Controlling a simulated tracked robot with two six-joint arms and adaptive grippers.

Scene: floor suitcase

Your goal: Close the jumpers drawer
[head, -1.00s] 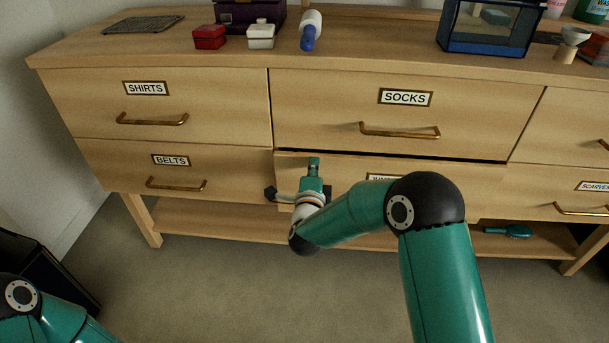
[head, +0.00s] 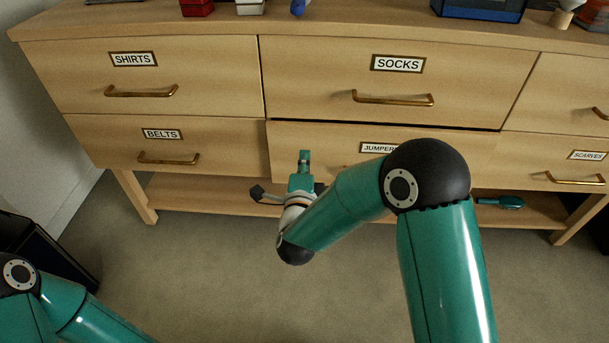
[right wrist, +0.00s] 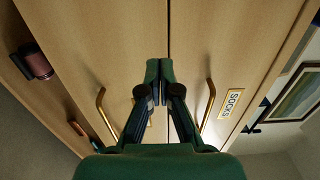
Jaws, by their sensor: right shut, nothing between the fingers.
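The jumpers drawer (head: 338,140) is the lower middle drawer, under the socks drawer. Its front sits nearly level with the drawers beside it, with a thin dark gap along its top edge. Its label (head: 376,148) is partly covered by my right arm, which also hides its handle in the head view. My right gripper (head: 304,156) is shut and empty in front of the left part of this drawer. In the right wrist view its fingertips (right wrist: 155,72) are together close to the drawer front, beside a brass handle (right wrist: 105,115); contact is unclear. My left gripper is outside the frames.
The socks drawer (head: 300,80), shirts drawer (head: 200,75), belts drawer (head: 100,140) and scarves drawer (head: 540,150) look shut. A teal brush-like item (head: 500,202) lies on the low shelf. A dark box (head: 35,255) stands at the left. The floor in front is clear.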

